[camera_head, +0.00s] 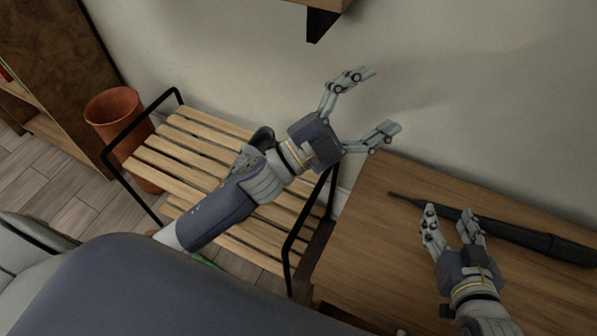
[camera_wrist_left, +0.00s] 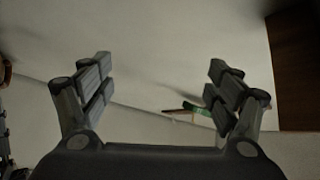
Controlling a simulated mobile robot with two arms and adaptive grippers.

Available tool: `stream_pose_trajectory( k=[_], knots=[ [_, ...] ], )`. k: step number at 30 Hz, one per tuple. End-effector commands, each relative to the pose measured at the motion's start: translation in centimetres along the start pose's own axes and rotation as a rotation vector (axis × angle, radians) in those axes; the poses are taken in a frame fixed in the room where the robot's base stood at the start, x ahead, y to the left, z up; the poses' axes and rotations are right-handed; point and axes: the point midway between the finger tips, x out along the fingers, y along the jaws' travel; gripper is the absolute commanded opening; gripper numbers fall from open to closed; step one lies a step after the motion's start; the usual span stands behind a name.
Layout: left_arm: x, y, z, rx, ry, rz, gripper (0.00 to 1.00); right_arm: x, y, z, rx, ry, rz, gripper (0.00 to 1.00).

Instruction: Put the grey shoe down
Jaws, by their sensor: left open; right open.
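I cannot make out a grey shoe in either view. My left gripper (camera_head: 377,101) is open and empty, in front of the pale wall beyond the slatted bench. In the left wrist view its fingers (camera_wrist_left: 158,70) are wide apart with nothing between them. My right gripper (camera_head: 449,213) is open over the wooden table, with its fingertips close to a long dark object. No shoe shows between its fingers. My left arm hides part of the bench.
The slatted bench (camera_head: 187,146) has black metal side frames. A terracotta pot (camera_head: 112,104) stands behind its left end. The wooden table (camera_head: 370,245) at right carries the long dark object (camera_head: 535,240), perhaps an umbrella. A shelf edge (camera_head: 322,22) juts from the wall above.

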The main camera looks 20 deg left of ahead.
Motion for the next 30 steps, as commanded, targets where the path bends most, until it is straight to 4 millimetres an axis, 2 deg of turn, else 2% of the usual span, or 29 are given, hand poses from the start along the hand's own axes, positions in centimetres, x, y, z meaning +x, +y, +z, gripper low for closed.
stream_pose_trajectory(
  k=[3, 7, 12, 15, 20, 30],
  knots=[
    [-3.2, -0.6, 3.2, -0.255, -0.259, -0.100, 0.83, 0.0, 0.0, 0.0, 0.000, 0.000, 0.000, 0.50],
    [-8.2, 1.0, 6.3, -0.514, -0.535, -0.144, 0.83, 0.0, 0.0, 0.0, 0.000, 0.000, 0.000, 0.50],
    [-14.4, 4.5, 7.7, -0.773, -0.803, -0.132, 0.83, 0.0, 0.0, 0.0, 0.000, 0.000, 0.000, 0.50],
    [-16.6, 6.0, 7.5, -0.862, -0.890, -0.113, 0.83, 0.0, 0.0, 0.0, 0.000, 0.001, 0.000, 0.50],
    [-17.9, 6.9, 7.2, -0.913, -0.942, -0.098, 0.83, 0.0, 0.0, 0.0, 0.000, 0.001, 0.001, 0.50],
    [-17.9, 6.9, 7.3, -0.912, -0.942, -0.096, 0.83, 0.0, 0.1, 0.0, 0.000, 0.001, 0.001, 0.50]
  ],
)
